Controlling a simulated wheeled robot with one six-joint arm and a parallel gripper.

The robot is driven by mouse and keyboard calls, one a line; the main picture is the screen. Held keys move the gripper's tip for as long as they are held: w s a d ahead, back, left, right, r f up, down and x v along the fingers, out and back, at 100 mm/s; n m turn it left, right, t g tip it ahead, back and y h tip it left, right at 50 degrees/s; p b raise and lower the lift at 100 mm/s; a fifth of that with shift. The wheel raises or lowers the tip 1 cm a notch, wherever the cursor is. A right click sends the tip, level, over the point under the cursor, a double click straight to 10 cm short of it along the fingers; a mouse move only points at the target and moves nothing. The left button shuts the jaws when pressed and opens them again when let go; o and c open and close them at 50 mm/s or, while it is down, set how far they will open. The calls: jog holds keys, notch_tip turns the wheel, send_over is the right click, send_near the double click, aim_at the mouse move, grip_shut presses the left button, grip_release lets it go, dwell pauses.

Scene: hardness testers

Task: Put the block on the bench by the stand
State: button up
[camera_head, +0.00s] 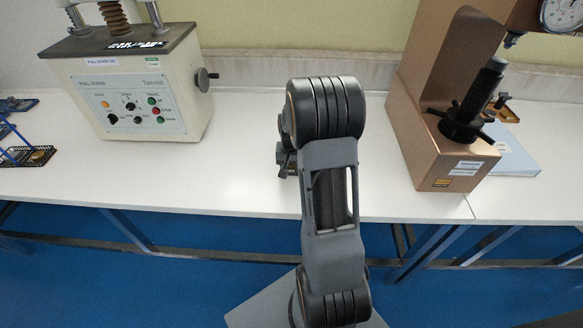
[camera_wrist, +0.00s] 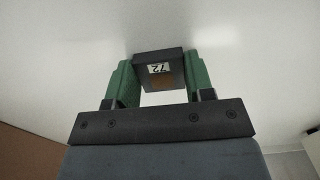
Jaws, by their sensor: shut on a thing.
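In the wrist view, my gripper (camera_wrist: 157,66) has its green fingers shut on the sides of a dark block (camera_wrist: 157,60). The block has a white label reading 72 and a brownish patch below it. White bench surface lies around the block; I cannot tell whether the block touches it. In the head view, my arm hides the block and most of the gripper over the middle of the bench (camera_head: 245,170).
A cream tester (camera_head: 135,100) with knobs and buttons stands left on the bench. A copper-coloured hardness tester (camera_head: 425,125) with a black spindle stands right, with a pale blue folder (camera_head: 515,160) beside it. Bare bench lies between the testers, with a wall behind.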

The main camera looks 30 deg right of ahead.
aim_at(292, 169)
jog(key=o, duration=1.2)
jog(key=shift+c, duration=0.2)
notch_tip(292, 169, up, 11)
jog(key=p, duration=0.1)
jog(key=s+a+r+n+t, duration=0.1)
jog(key=s+a+r+n, duration=0.1)
jog(key=s+a, duration=0.5)
jog(key=s+a+r+n+t, duration=0.2)
jog(key=s+a+n, duration=0.3)
jog(key=a, duration=0.6)
jog(key=shift+s+r, duration=0.65)
jog(key=shift+s, duration=0.45)
